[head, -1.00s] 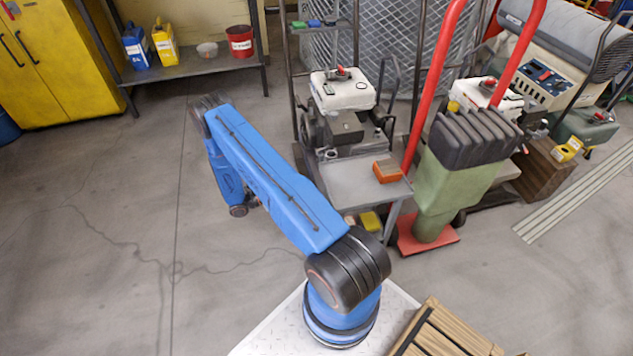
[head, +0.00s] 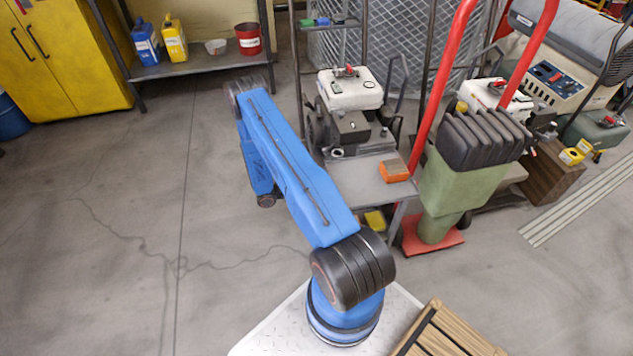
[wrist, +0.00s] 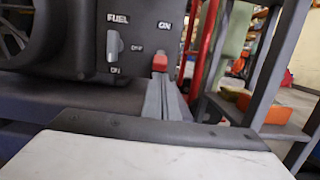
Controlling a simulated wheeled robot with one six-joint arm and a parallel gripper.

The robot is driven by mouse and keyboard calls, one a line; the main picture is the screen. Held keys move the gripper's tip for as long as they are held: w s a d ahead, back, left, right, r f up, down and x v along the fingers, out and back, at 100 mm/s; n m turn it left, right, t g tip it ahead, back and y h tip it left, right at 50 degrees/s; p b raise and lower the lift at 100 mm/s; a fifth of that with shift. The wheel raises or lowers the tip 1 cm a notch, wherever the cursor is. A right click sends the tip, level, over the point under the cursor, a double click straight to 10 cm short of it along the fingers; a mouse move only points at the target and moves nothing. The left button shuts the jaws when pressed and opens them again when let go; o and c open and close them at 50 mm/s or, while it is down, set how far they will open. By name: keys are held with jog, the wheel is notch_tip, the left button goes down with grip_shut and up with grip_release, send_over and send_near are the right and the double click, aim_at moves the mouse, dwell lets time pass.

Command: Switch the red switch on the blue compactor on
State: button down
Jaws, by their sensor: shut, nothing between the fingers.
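In the wrist view a dark machine panel (wrist: 90,35) faces me. Its red switch (wrist: 160,62) sits below an ON label. My gripper (wrist: 164,82) is shut and empty, with its grey fingers pointing at the switch from below in the picture. The fingertips overlap the switch's lower edge; I cannot tell whether they touch, or which way the switch is set. In the head view my gripper is hidden by my blue arm, and I cannot make out the blue compactor's switch there.
A grey fuel knob (wrist: 114,46) is left of the switch. In the head view an engine with a white tank (head: 350,90) stands right of my arm, with an orange block (head: 394,172) on a grey stand before it. A red-handled green machine (head: 448,190) is further right. Floor left is clear.

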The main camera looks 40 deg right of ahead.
jog(key=shift+a+r+t+y, duration=0.1)
jog(key=shift+r+t+y, duration=0.25)
jog(key=shift+y, duration=0.15)
dwell(0.6)
jog(key=r+t+y, duration=0.1)
jog(key=y, duration=0.1)
jog(key=r+t+y, duration=0.1)
jog(key=y, duration=0.1)
jog(key=a+r+t+y, duration=0.1)
jog(key=r, duration=0.1)
jog(key=shift+w+t+y, duration=0.25)
jog(key=shift+w+y, duration=0.1)
jog(key=shift+y, duration=0.05)
jog(key=shift+r, duration=0.2)
jog(key=shift+r, duration=0.6)
jog(key=w+a+r, duration=0.3)
jog(key=a+r, duration=0.2)
jog(key=r, duration=0.2)
jog(key=shift+w+a+r, duration=0.15)
jog(key=shift+w+a, duration=0.1)
jog(key=shift+a, duration=0.1)
